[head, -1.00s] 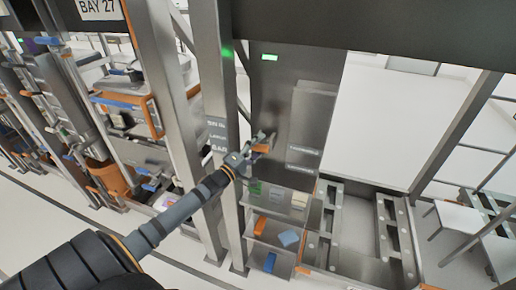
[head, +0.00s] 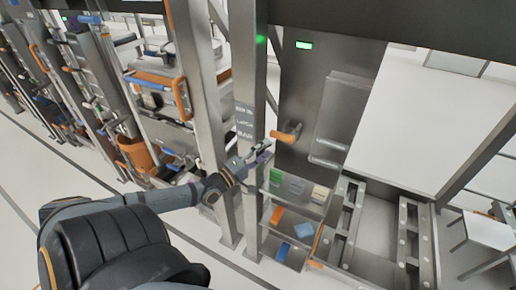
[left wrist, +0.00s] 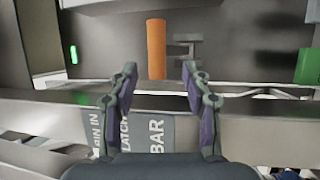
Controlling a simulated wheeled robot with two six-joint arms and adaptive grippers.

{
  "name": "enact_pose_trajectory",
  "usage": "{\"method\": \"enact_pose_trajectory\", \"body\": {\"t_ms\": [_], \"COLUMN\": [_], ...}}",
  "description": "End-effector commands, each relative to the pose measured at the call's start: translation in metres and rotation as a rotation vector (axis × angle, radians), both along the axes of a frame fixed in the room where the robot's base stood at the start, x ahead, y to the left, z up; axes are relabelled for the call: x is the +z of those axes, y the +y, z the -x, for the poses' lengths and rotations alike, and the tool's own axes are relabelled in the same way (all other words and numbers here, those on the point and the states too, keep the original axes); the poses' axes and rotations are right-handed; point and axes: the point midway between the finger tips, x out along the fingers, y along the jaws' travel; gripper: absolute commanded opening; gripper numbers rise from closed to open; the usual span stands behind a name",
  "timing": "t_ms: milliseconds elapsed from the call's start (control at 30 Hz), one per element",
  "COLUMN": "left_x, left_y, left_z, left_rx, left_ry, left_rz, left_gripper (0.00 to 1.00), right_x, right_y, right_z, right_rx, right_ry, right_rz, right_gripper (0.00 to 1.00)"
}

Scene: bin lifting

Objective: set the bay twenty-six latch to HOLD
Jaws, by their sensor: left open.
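The latch handle (head: 284,136), a short orange bar, sticks out from a grey panel (head: 300,85) on a dark pivot. No HOLD or bay twenty-six lettering is readable. My left gripper (head: 263,151) is open and empty, a little below and left of the handle, apart from it. In the left wrist view the orange handle (left wrist: 156,48) stands upright in the picture, beyond and between the open fingertips (left wrist: 159,72). A sign (head: 244,120) on the post beside it shows the words LATCH and BAR; the wrist view also shows this sign (left wrist: 130,133). My right gripper is out of view.
A steel post (head: 246,60) stands just left of the panel. Below the handle are shelves (head: 262,222) with small coloured items. A green lamp (head: 304,45) glows on the panel. Steel rails (head: 345,225) lie to the right; racks with orange and blue parts stand left.

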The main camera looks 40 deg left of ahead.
Motion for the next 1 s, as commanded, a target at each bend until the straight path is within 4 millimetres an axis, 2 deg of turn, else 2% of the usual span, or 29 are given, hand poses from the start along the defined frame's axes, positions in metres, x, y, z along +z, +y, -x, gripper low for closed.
{"method": "enact_pose_trajectory", "body": {"t_ms": [100, 233, 1000], "left_x": [-0.004, -0.005, -0.005], "left_y": [0.002, 0.004, 0.005], "left_z": [0.015, 0.023, 0.024], "left_rx": [-0.003, 0.000, 0.002], "left_ry": [0.004, 0.003, 0.001], "left_rz": [-0.002, 0.000, 0.002], "left_gripper": [0.49, 0.49, 0.49], "right_x": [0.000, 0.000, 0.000], "right_y": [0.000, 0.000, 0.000], "right_z": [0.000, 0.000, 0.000], "right_rx": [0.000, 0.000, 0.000], "right_ry": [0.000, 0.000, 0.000], "right_rz": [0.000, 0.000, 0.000], "right_gripper": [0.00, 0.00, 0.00]}}
